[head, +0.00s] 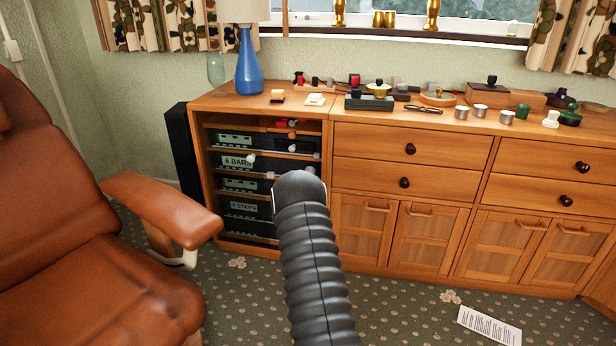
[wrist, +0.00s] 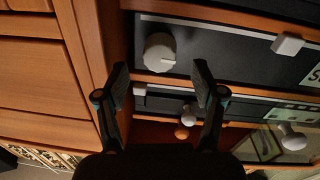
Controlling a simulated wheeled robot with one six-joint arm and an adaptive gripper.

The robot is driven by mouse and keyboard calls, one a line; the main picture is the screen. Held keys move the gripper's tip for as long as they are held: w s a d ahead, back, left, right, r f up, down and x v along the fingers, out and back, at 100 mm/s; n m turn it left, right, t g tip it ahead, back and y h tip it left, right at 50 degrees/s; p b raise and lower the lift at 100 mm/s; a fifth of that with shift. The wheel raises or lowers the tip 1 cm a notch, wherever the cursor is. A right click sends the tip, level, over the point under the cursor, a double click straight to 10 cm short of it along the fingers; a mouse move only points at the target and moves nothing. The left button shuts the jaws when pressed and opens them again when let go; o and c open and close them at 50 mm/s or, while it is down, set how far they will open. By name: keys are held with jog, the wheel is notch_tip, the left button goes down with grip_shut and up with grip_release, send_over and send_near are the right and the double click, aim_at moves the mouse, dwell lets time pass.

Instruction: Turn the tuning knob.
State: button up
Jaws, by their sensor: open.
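The knob shows just beyond the gap between the fingertips, with nothing held and no clear contact. In the head view my black arm reaches toward the open shelf cabinet (head: 325,205) and hides my gripper and part of the units.
Other controls show nearby in the wrist view: a blocky white knob (wrist: 288,44), a larger white knob (wrist: 291,138), a small white knob (wrist: 188,112) and an orange knob (wrist: 182,133). A brown armchair (head: 160,205) stands left. A blue lamp (head: 246,65) stands on the cabinet top.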

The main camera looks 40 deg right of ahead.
jog(key=shift+x, duration=2.15)
jog(key=c, duration=1.1)
